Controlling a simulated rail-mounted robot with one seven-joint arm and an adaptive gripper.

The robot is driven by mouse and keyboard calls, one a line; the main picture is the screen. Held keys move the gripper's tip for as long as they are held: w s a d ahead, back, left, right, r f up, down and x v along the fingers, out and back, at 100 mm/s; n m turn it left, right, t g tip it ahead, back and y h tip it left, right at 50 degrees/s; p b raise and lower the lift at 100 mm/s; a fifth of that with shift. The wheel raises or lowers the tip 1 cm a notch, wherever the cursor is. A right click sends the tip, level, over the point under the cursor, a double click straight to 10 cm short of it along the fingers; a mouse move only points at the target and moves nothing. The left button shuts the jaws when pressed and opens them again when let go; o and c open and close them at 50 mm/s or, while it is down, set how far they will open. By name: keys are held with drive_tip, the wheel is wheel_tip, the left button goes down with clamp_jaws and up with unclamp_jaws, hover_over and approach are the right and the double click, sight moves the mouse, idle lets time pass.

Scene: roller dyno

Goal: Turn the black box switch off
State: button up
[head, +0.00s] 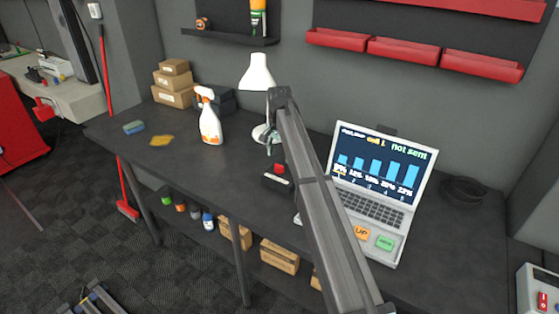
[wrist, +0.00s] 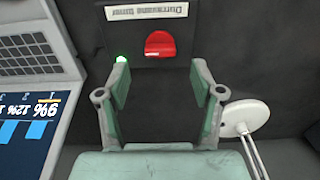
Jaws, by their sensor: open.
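The black box (head: 268,184) lies on the dark workbench, left of the laptop, with a red switch (head: 280,168) and a white label on top. In the wrist view the box (wrist: 208,48) is at the top, with its red switch (wrist: 160,44) between an upside-down label and the fingertips. A small green light (wrist: 121,59) glows on the box beside the switch. My gripper (wrist: 161,78) is open and empty, its two fingers apart just below the switch in the wrist view. In the head view my gripper (head: 272,146) is above and behind the box, partly hidden by my arm.
The open laptop (head: 370,208) stands right of the box. The white lamp (head: 257,72) stands close behind my gripper; its base (wrist: 246,118) shows in the wrist view. A spray bottle (head: 209,118) stands to the left.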

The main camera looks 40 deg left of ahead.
sight(279, 165)
drive_tip(key=shift+f+p, duration=0.5)
drive_tip(key=shift+f, duration=1.85)
drive_tip(key=c, duration=1.1)
